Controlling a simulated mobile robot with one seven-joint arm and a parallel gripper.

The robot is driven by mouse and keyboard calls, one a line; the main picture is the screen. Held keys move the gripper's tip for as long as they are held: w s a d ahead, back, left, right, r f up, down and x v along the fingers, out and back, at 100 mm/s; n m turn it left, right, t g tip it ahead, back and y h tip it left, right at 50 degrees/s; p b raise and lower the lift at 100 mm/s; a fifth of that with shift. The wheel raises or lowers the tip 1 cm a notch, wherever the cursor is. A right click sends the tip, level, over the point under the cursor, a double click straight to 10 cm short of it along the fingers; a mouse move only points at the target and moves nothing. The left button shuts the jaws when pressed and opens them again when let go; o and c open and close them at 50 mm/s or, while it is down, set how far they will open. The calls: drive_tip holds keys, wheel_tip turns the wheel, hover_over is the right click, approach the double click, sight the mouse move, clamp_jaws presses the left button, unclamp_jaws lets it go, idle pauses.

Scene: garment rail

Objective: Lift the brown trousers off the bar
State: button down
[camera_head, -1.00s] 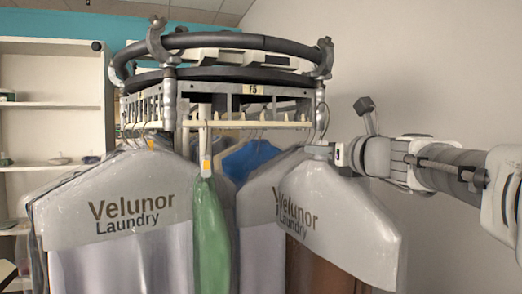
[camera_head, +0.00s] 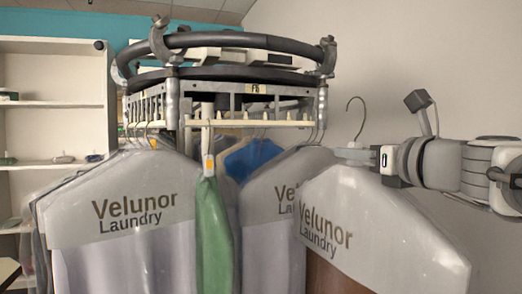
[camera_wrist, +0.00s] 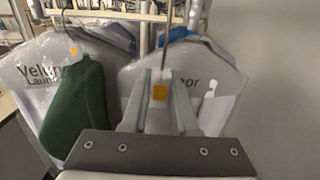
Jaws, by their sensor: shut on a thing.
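The brown trousers (camera_head: 326,275) hang under a clear and white "Velunor Laundry" cover at the right in the head view. Only a brown strip shows below the cover's white shoulder. My gripper (camera_head: 352,154) is shut on the hanger's neck, just under its wire hook (camera_head: 357,118). The hook stands upright and free in the air, to the right of the bar (camera_head: 250,124) and apart from it. In the wrist view my gripper (camera_wrist: 160,115) closes around the hanger neck, with an orange tag between the fingers. The trousers are out of sight there.
A neighbouring covered garment (camera_head: 270,200) is close to the trousers' left side. White shelves (camera_head: 55,110) stand at the left. The space before the right wall is clear.

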drive_tip(key=shift+p+v, duration=0.35)
drive_tip(key=shift+v, duration=2.3)
drive_tip(key=shift+s+d, duration=0.15)
drive_tip(key=shift+s, duration=0.2)
